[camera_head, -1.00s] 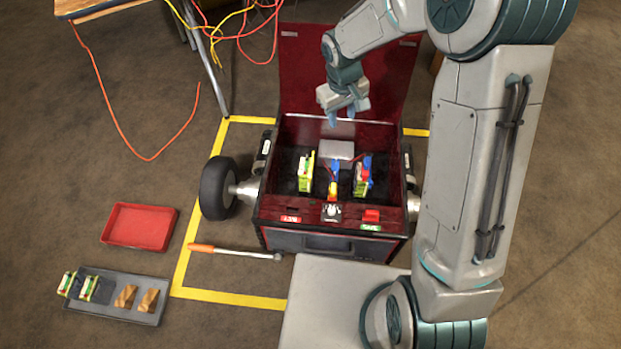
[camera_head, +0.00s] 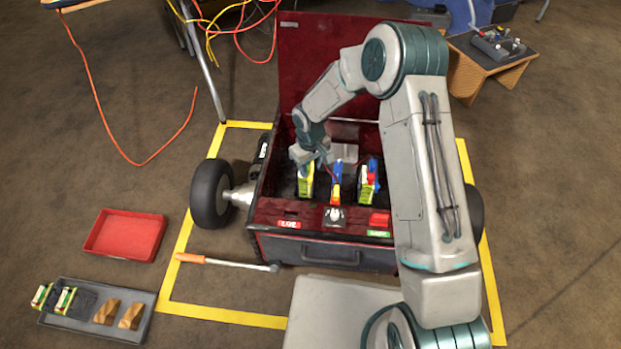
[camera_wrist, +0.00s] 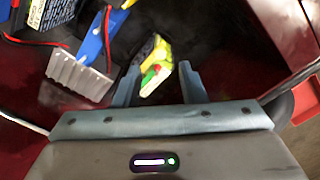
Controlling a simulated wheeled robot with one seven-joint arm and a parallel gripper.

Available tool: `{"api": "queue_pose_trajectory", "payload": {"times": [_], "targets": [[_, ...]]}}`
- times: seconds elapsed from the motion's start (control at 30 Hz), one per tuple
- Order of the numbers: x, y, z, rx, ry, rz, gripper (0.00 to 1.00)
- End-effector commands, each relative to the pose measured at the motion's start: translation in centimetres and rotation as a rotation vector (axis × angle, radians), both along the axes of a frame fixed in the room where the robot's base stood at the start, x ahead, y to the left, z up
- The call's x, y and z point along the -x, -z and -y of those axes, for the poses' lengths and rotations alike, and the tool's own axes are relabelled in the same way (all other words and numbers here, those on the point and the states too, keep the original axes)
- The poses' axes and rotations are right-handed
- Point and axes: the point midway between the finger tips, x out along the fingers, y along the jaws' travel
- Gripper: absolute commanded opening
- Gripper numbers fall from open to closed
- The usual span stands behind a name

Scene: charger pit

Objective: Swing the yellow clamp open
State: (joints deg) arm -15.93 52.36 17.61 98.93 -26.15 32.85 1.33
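The yellow clamp appears to be the yellow piece on the left yellow-green block (camera_head: 306,186) inside the open red box (camera_head: 268,200). In the wrist view the yellow piece (camera_wrist: 160,54) lies just beyond and between my fingertips, with a green and red spot below it. My gripper (camera_head: 318,163) is low in the box, over the back of that block, and partly covers it. In the wrist view my gripper (camera_wrist: 158,72) is open, with a gap between its fingers. I cannot tell whether either finger touches the clamp.
A blue and yellow lever (camera_head: 337,178) stands right of the block, near my gripper. A second block (camera_head: 367,185) with blue and red parts is farther right. The box walls and raised red lid (camera_head: 310,70) bound the space. A grey tray (camera_head: 140,322) lies on the floor.

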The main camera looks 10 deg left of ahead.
Motion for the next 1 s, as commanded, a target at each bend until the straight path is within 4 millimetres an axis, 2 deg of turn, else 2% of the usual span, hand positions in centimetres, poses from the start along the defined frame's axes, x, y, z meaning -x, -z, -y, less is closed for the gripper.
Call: {"api": "queue_pose_trajectory", "payload": {"times": [0.03,0.1,0.3,0.67,0.7,0.8,0.83,1.0], "targets": [[0.0,1.5,0.0,0.001,0.0,-0.001,0.37],[0.0,2.6,0.0,0.001,0.0,-0.001,0.37],[0.0,4.6,0.0,0.0,0.0,0.0,0.37],[0.0,5.0,0.0,0.0,0.0,0.001,0.37],[0.0,5.0,0.0,0.0,0.0,0.001,0.32],[0.0,5.0,0.0,0.0,0.0,0.001,0.04],[0.0,5.0,0.0,0.0,0.0,0.001,0.0],[0.0,4.9,0.0,0.001,0.001,-0.001,0.0]]}}
